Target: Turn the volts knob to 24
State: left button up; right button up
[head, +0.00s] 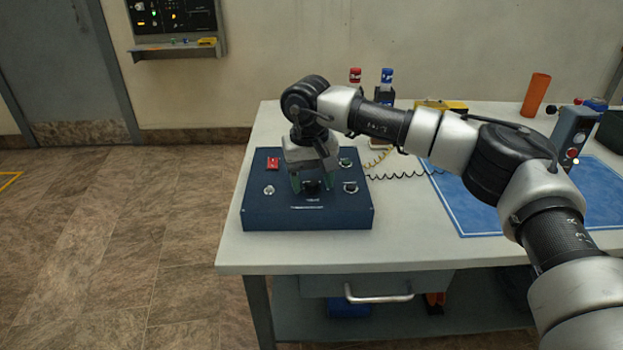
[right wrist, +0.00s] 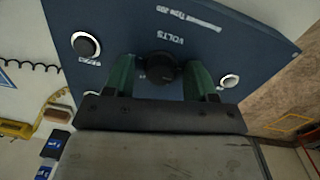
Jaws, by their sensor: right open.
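The blue trainer box (head: 262,215) lies on the left end of the workbench, with knobs and switches on its top. The black volts knob (right wrist: 160,68) is at the front middle of the panel, beside the printed word VOLTS. In the head view the knob (head: 312,188) shows below my right gripper (head: 311,184). My right gripper (right wrist: 161,78) is open, its two green fingers on either side of the knob with small gaps visible. The knob's pointer setting and any scale numbers are too small or hidden to read. My left gripper is not in view.
Other knobs sit on the panel, one at the right (head: 350,187) and one silver at the left (head: 269,190), plus a red switch (head: 273,163). Bottles (head: 386,88), a blue mat (head: 470,215) and an orange cylinder (head: 535,94) are on the white bench.

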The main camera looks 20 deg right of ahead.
jog(key=c, duration=0.9)
